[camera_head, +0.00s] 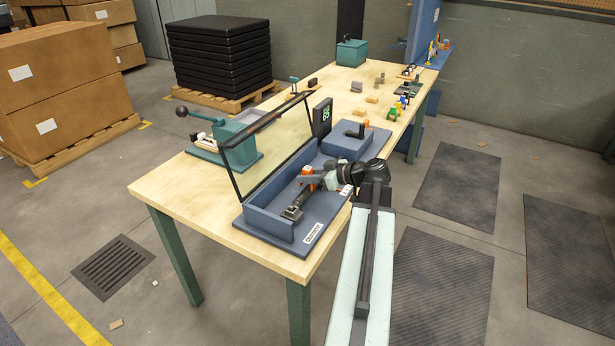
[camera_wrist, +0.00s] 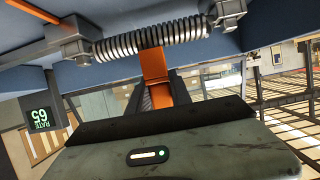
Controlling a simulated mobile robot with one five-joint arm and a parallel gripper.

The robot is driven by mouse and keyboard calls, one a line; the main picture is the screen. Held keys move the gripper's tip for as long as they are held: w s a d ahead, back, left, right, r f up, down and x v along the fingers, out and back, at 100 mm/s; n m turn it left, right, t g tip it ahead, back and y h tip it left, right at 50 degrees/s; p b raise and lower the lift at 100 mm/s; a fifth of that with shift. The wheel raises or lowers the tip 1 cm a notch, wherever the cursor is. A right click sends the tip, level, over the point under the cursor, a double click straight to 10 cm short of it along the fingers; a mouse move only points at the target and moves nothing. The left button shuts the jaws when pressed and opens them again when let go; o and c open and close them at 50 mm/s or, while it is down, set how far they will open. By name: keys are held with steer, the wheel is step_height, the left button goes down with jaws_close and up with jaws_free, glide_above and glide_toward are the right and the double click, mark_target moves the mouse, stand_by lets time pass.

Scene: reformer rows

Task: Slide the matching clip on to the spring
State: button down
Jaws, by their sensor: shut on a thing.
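The spring (camera_wrist: 150,40) is a grey coil lying between two grey end blocks, the left block (camera_wrist: 75,42) and the right block (camera_wrist: 228,12), in the wrist view. An orange clip (camera_wrist: 154,66) meets the middle of the spring's near side. I cannot tell whether it is around the coils or only against them. My gripper (camera_wrist: 160,92) is shut on the orange clip, its dark jaws on either side of it. In the head view my gripper (camera_head: 318,179) reaches into the blue fixture (camera_head: 265,205), and the spring is hard to make out there.
A black-framed clear guard (camera_head: 237,175) stands raised over the fixture. A display (camera_wrist: 44,116) reads RATE 65. A teal press (camera_head: 225,140) stands at the left. Several coloured small parts (camera_head: 395,111) and wooden blocks (camera_head: 372,99) lie farther along the table.

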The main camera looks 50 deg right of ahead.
mark_target(308, 188)
steer(key=shift+f+b, duration=1.65)
steer(key=shift+f, duration=0.1)
steer(key=c, duration=1.1)
jaws_free()
steer(key=p+v, duration=0.3)
steer(key=v, duration=0.5)
